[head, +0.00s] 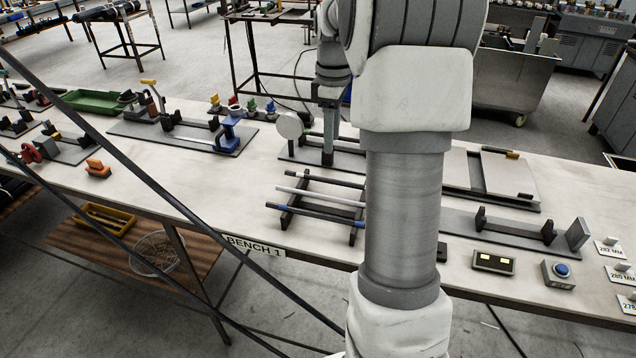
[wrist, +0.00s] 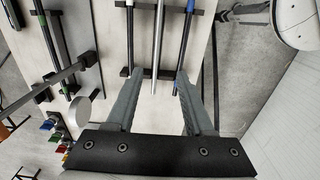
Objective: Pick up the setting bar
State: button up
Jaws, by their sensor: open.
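A dark rack (head: 354,236) on the bench carries three parallel rods: a plain silver rod (head: 320,196), a black rod behind it and a blue-and-black rod (head: 310,213) in front. No label shows which one is the setting bar; the silver rod is the plainest. In the wrist view the silver rod (wrist: 157,40) runs between my open fingers, with the black rod (wrist: 130,45) by the left fingertip and the blue-and-black rod (wrist: 185,45) by the right. My gripper (wrist: 159,73) is open and empty. In the head view my gripper (head: 328,160) is just behind the rack; my arm hides the rack's right end.
A fixture with a round pale disc (head: 290,125) stands close behind the rack. Bare bench (head: 215,185) lies left of the rack.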

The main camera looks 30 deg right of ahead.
send_over(328, 198)
notch_tip(328, 198, down, 11)
jog(key=shift+d+f, duration=0.2)
jog(key=shift+f, duration=1.35)
jog(key=shift+d+f, duration=0.15)
jog(key=shift+f, duration=1.4)
grip_shut()
